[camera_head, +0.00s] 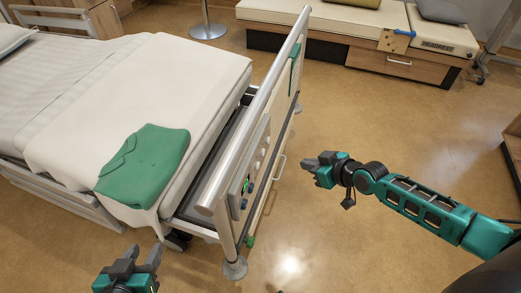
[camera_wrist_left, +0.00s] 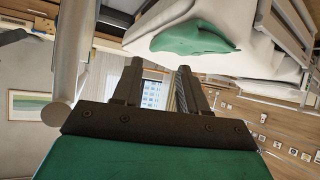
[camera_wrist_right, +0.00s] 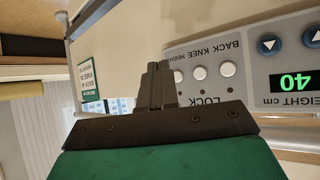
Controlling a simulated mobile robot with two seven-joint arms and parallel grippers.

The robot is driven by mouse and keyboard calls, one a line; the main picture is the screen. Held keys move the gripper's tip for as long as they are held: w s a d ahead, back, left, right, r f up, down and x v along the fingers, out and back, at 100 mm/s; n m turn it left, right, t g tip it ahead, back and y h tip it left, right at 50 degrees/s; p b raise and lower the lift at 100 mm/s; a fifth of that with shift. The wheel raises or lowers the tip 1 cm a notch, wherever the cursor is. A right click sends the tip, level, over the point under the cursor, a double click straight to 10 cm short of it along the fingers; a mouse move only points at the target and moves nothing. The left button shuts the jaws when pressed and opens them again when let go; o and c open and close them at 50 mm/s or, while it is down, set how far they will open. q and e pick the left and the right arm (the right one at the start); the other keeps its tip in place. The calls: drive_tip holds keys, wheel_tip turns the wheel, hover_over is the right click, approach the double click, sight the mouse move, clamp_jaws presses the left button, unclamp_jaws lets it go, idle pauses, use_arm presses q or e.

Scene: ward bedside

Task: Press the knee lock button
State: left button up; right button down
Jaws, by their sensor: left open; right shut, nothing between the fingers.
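The control panel (camera_head: 250,178) is on the outer face of the bed's footboard. In the right wrist view the panel (camera_wrist_right: 240,88) appears upside down, with a row of three round white lock buttons. The knee lock button (camera_wrist_right: 199,73) is the middle one, by the word KNEE. My right gripper (camera_head: 308,163) is shut and empty, right of the footboard with floor showing between; in its wrist view the fingertips (camera_wrist_right: 160,66) appear just left of the button row. My left gripper (camera_head: 143,253) is open and empty, low in front of the bed; its fingers also show in its wrist view (camera_wrist_left: 158,70).
The panel also has blue arrow buttons (camera_wrist_right: 268,43) and a green-lit height display (camera_wrist_right: 294,82). A thick rail (camera_head: 262,105) tops the footboard. A folded green garment (camera_head: 145,163) lies on the bed. A bench (camera_head: 345,38) stands behind; floor right of the bed is clear.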

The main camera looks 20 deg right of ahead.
sight(263, 153)
drive_tip(key=w+a, duration=0.5)
drive_tip(key=a, duration=0.2)
drive_tip(key=shift+p, duration=0.4)
drive_tip(key=shift+w, duration=0.15)
idle(1.9)
drive_tip(key=shift+w+a, duration=0.25)
drive_tip(key=shift+a, duration=0.1)
drive_tip(key=shift+w+a, duration=0.2)
drive_tip(key=shift+a, duration=0.15)
idle(0.6)
idle(0.4)
drive_tip(key=shift+s+d, duration=0.5)
drive_tip(key=shift+d, duration=0.15)
